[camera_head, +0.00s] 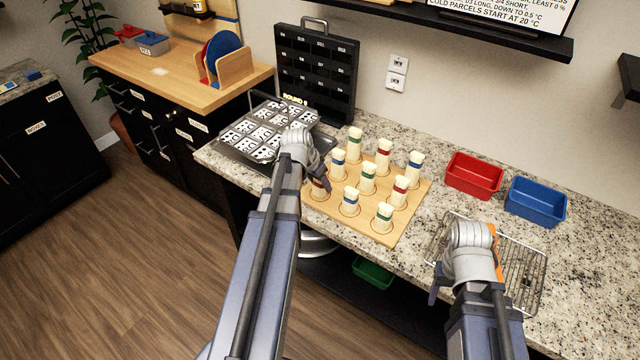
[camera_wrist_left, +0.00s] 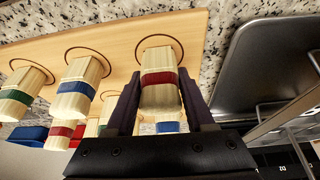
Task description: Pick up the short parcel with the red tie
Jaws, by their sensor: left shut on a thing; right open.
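Several pale parcels with coloured ties stand in marked circles on a wooden board (camera_head: 410,222). A red-tied parcel (camera_head: 318,190) at the board's left corner is partly hidden by my left gripper (camera_head: 322,180). In the left wrist view, my left gripper (camera_wrist_left: 162,108) is shut on this red-tied parcel (camera_wrist_left: 159,92), one finger on each side, with its base at its circle. Other red-tied parcels stand at the back (camera_head: 384,152) and right (camera_head: 400,190). My right gripper (camera_head: 438,290) is open and empty, by the wire rack; its fingers are mostly hidden.
Blue-tied (camera_head: 350,201) and green-tied (camera_head: 368,178) parcels stand close by on the board. A dark tray with patterned cards (camera_head: 265,130) lies left of it. A red bin (camera_head: 474,175), a blue bin (camera_head: 536,201) and a wire rack (camera_head: 522,275) are at the right.

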